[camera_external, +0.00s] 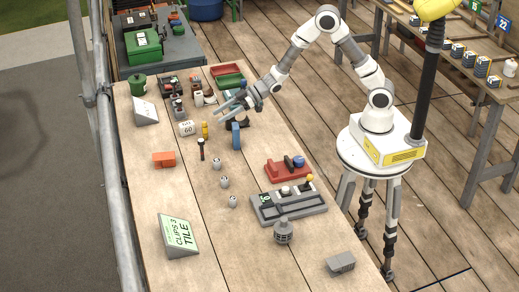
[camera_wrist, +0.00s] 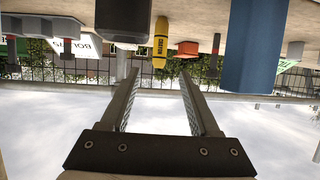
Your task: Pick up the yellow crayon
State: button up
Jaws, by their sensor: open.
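The yellow crayon (camera_external: 205,130) stands upright on the long wooden table, just right of a white block marked 60. In the wrist view, which looks upside down, the yellow crayon (camera_wrist: 160,45) hangs from the top edge, ahead of the gap between my fingers. My gripper (camera_external: 219,107) is above the table, a little behind and to the right of the crayon, with its fingers pointing left. In the wrist view my gripper (camera_wrist: 159,90) has its two fingers spread apart with nothing between them. The crayon is apart from the fingers.
A blue block (camera_external: 236,136) stands right of the crayon; it looms at the right in the wrist view (camera_wrist: 254,45). The white block (camera_external: 187,128) and a dark-headed upright tool (camera_external: 201,148) stand close by. An orange block (camera_external: 163,159) lies left. Small grey pieces lie nearer the camera.

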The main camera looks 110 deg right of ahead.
aim_at(204, 122)
jog(key=shift+b+x, duration=0.5)
jog(key=shift+x, duration=3.4)
jog(key=shift+r, duration=0.15)
grip_shut()
